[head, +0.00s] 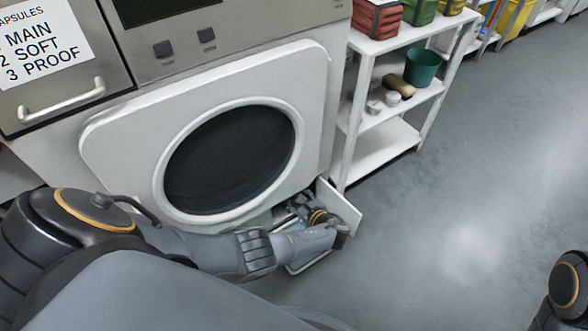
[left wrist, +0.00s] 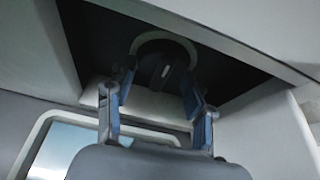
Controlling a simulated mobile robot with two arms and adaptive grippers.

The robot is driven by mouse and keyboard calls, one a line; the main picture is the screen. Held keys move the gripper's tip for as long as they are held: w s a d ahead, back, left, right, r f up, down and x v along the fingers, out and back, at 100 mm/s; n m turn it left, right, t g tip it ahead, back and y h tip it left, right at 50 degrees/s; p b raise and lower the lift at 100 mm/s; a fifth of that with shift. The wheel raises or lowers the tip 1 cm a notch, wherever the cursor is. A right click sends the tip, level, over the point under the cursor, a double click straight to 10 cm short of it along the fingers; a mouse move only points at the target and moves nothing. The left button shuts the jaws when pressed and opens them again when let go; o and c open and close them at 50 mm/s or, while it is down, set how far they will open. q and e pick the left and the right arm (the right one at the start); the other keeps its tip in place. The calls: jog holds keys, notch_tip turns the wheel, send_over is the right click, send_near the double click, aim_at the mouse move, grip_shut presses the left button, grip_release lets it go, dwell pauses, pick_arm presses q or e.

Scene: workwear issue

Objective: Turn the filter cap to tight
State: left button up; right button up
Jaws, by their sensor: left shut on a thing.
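The filter cap (left wrist: 165,72) shows in the left wrist view as a round disc with a dark raised grip across it, set in a dark recess. The grip stands close to upright in the picture. My left gripper (left wrist: 159,82) is shut on the cap, one finger on each side of it. In the head view my left gripper (head: 299,205) reaches into the low opening under the washing machine (head: 110,150), beside an open white flap (head: 340,208). The cap is hidden there. My right gripper is not in view; only part of that arm shows at the right edge.
A shallow tray (head: 318,260) with a bluish inside lies on the floor below the opening, partly covered by my left arm. A white shelf rack (head: 372,165) with folded clothes, a green bucket (head: 422,67) and small items stands right of the machine. The floor at right is clear.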

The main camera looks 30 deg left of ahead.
pick_arm(q)
jog(key=shift+w+a+r+m, duration=0.1)
jog(key=shift+a+m, duration=0.15)
jog(key=shift+m, duration=0.05)
dwell(0.4)
jog(key=o, duration=1.2)
jog(key=shift+d, duration=0.1)
jog(key=shift+s+d+r, duration=0.1)
jog(key=shift+s+d, duration=0.15)
jog(key=shift+d, duration=0.35)
jog(key=v, duration=1)
jog(key=shift+d+r, duration=0.1)
jog(key=shift+d, duration=0.25)
